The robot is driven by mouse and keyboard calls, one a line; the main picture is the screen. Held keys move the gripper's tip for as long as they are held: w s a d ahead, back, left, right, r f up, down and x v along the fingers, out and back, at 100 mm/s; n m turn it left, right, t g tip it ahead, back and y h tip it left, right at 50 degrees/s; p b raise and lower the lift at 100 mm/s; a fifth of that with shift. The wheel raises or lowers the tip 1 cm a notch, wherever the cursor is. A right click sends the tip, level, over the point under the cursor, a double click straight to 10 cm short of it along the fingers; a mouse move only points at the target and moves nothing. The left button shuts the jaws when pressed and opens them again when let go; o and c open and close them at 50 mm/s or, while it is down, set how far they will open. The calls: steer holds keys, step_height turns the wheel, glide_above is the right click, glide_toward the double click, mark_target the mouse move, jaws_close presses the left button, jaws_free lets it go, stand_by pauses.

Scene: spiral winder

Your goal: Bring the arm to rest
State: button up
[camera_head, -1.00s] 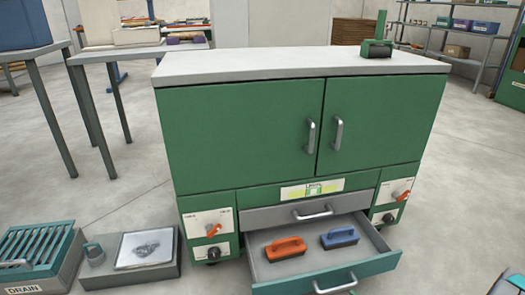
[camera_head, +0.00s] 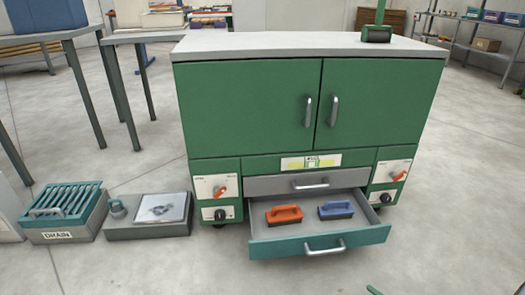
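My gripper and arm cannot be clearly made out in the head view. A green cabinet (camera_head: 245,105) with two shut doors and a grey top stands in the middle. Its lower drawer (camera_head: 292,246) is pulled open. An orange-handled brush (camera_head: 285,214) and a blue-handled brush (camera_head: 336,209) lie side by side inside it, apart from each other. The grey drawer (camera_head: 270,186) above it is shut. Control panels with orange and black knobs flank the drawers.
A drain box (camera_head: 52,237) and a grey base with a framed plate (camera_head: 162,207) lie on the floor at left. Tables stand behind them. A green device (camera_head: 376,34) sits on the cabinet top. A small green piece shows at the bottom right edge. Floor in front looks clear.

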steer(key=w+d+r+n+g+h+p, duration=0.1)
steer(key=w+d+r+n+g+h, duration=0.25)
steer(key=d, duration=0.25)
steer(key=w+d+r+n+g+h+p, duration=0.1)
steer(key=w+d+r+n+g+h, duration=0.25)
steer(key=d+r, duration=0.2)
steer(key=s+a+r+g+h+p, duration=0.1)
steer(key=a+r+g+h, duration=0.1)
steer(key=r, duration=0.6)
steer(key=s+a+r+g+h, duration=0.2)
steer(key=r, duration=0.5)
steer(key=s+a+r+n+g+y+p, duration=0.1)
steer(key=s+a+r+n, duration=0.1)
steer(key=s+a+r, duration=0.3)
steer(key=s+a+r+n+g+y, duration=0.2)
steer(key=s+a+r, duration=0.3)
steer(key=s+a, duration=0.7)
steer(key=s+a+r+n+g+y+p, duration=0.1)
steer(key=s+a+r, duration=0.5)
steer(key=a, duration=0.9)
steer(key=shift+s+a+n+g+p, duration=0.35)
steer(key=shift+s+n, duration=0.35)
steer(key=shift+s, duration=0.55)
steer(key=shift+d, duration=0.15)
